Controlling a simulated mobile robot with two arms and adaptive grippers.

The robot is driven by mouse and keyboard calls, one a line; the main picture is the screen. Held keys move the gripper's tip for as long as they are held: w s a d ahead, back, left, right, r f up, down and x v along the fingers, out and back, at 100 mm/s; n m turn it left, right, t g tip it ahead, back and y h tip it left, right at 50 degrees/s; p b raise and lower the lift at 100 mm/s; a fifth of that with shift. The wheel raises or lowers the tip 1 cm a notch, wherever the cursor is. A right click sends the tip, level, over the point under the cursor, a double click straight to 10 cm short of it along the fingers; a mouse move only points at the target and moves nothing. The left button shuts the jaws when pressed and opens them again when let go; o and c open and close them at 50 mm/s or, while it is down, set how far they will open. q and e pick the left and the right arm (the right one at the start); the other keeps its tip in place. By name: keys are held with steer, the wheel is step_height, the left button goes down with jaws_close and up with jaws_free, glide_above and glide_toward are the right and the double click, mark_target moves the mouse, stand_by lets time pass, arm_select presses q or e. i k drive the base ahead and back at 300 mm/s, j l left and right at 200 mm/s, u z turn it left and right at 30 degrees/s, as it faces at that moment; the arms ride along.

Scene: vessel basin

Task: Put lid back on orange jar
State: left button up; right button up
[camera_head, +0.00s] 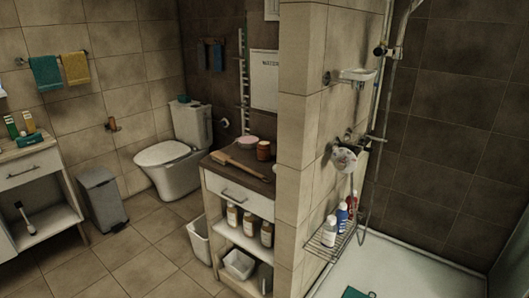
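A small orange-brown jar (263,151) stands upright on the dark top of the narrow cabinet (238,190), close to the tiled partition wall. It is too small to tell whether its top is open or covered. A flat round pinkish thing (246,141) lies behind and left of the jar; I cannot tell whether it is a lid or a dish. Neither of my grippers is in view.
A wooden brush (238,164) lies on the same cabinet top, in front of the jar. Bottles stand on the shelf below. The partition wall (300,130) bounds the cabinet's right side. A white bin (198,240) stands beside the cabinet. Floor (140,255) is clear at left.

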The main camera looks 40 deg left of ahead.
mark_target(263, 147)
steer(key=u, duration=1.1)
steer(key=i+j+z, duration=0.1)
steer(key=i+j, duration=0.15)
steer(key=i, duration=0.15)
